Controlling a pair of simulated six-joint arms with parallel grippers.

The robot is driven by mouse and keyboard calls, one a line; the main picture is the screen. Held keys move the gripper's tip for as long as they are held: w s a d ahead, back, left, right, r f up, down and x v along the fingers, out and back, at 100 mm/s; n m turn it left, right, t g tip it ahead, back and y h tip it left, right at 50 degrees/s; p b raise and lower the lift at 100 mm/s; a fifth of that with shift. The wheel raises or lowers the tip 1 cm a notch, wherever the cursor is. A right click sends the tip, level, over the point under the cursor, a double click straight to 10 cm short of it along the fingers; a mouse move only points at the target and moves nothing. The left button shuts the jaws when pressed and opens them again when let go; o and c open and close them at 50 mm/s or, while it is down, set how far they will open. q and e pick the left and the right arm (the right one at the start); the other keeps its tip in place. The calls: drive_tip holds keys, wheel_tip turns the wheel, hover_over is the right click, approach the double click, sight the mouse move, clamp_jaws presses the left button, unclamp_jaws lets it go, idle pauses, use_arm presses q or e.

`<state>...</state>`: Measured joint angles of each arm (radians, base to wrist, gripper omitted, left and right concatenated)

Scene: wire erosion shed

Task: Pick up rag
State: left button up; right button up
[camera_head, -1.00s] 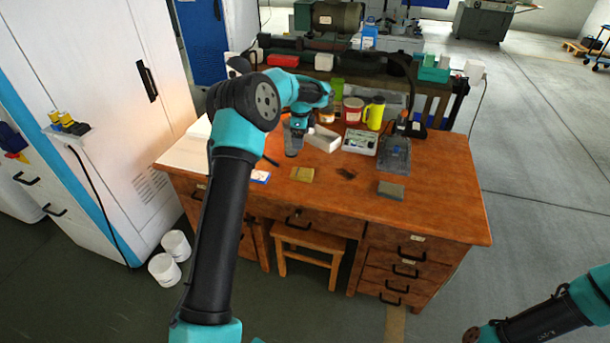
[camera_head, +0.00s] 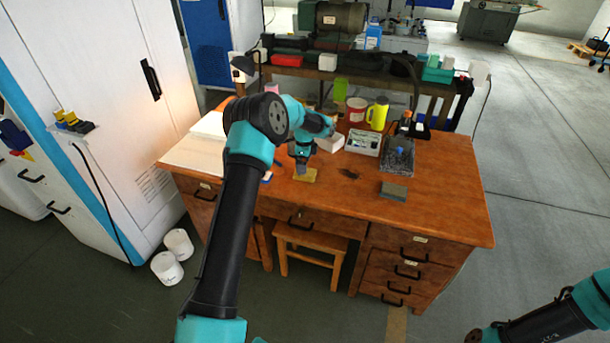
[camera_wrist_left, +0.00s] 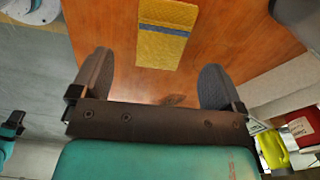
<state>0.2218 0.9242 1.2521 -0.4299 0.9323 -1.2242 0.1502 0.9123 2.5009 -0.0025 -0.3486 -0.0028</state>
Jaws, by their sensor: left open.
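A flat yellow cloth with a grey-blue stripe, which looks like the rag (camera_head: 310,176), lies on the wooden desk (camera_head: 440,200) near its front edge. My right gripper is out of view; only part of that arm shows at lower right.
A small dark patch (camera_head: 349,173) and a grey block (camera_head: 394,191) are right of the rag. The desk's right front is clear.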

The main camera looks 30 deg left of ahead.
use_arm(q)
drive_tip(key=shift+f, duration=0.3)
drive_tip(key=shift+w+a+f, duration=0.1)
drive_tip(key=shift+f, duration=1.2)
drive_tip(key=shift+a+f, duration=0.1)
drive_tip(key=shift+f, duration=1.2)
drive_tip(key=c, duration=1)
drive_tip(key=shift+r, duration=0.1)
